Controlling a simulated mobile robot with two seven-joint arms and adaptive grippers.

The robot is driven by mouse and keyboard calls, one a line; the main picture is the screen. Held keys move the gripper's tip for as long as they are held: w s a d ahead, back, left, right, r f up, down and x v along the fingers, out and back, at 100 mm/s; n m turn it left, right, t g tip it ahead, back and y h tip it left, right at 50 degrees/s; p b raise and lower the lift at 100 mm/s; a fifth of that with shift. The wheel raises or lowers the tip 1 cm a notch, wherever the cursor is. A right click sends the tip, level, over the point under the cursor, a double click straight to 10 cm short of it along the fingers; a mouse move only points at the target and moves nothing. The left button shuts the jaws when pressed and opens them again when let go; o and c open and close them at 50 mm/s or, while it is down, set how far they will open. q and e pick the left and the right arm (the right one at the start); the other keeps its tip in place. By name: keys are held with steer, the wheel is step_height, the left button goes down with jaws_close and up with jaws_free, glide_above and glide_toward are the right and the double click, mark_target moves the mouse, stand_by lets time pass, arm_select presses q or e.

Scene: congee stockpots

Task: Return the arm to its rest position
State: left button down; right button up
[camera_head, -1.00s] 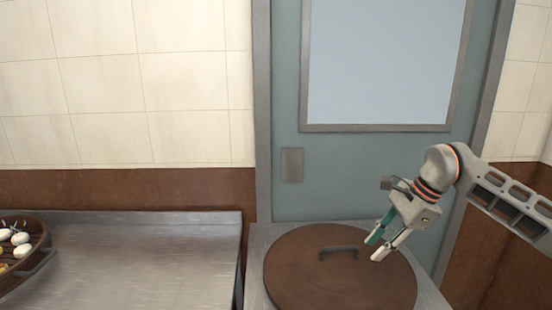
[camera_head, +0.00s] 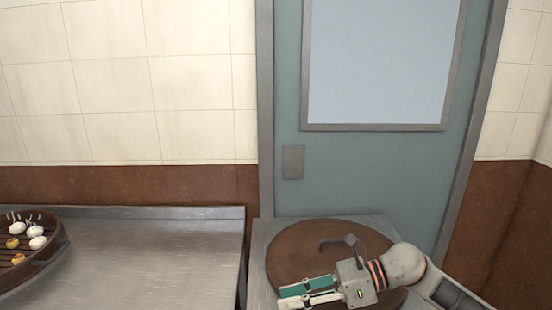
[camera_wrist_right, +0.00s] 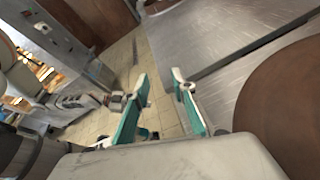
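My right gripper (camera_head: 281,297) is low in the head view, in front of and above the round brown lid (camera_head: 305,240). Its two teal-and-white fingers point left. In the right wrist view its fingers (camera_wrist_right: 160,78) stand apart with nothing between them, so it is open and empty. The lid has a dark arched handle (camera_head: 338,241), partly behind the gripper. My left gripper is not in the head view.
A metal counter (camera_head: 150,250) is at left, with a brown round tray (camera_head: 50,262) holding white and yellow items. The lid rests on a metal stand (camera_head: 262,240) before a teal door (camera_head: 350,175). Tiled floor (camera_wrist_right: 128,62) shows in the right wrist view.

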steer(key=s+a+r+m+t+y, duration=0.2)
steer(key=s+a+m+y, duration=0.1)
steer(key=m+y, duration=0.15)
steer(key=s+d+f+m+t+h+p, duration=0.1)
steer(key=d+f+m+t+h, duration=0.5)
steer(key=m, duration=0.9)
steer(key=s+d+f+m+t+h+p, duration=0.1)
steer(key=d+f+m+t+h, duration=0.5)
steer(key=m, duration=0.9)
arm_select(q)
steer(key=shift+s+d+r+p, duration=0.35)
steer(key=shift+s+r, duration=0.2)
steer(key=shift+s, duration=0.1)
arm_select(e)
steer(key=s+d+f+m+g+h, duration=0.1)
steer(key=s+d+f+m+h, duration=0.1)
steer(key=s+f+m, duration=0.3)
steer(key=s+d+f+m+g+h, duration=0.2)
steer(key=s+d+f+m, duration=0.3)
steer(key=s+f, duration=0.6)
step_height(320, 180, down, 2)
steer(key=shift+s+d+f+m+g, duration=0.1)
steer(key=shift+s+d+m+g, duration=0.2)
steer(key=shift+m, duration=0.45)
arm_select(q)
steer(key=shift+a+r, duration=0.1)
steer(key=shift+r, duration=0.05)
arm_select(e)
steer(key=shift+w+a, duration=0.1)
steer(key=shift+w, duration=0.05)
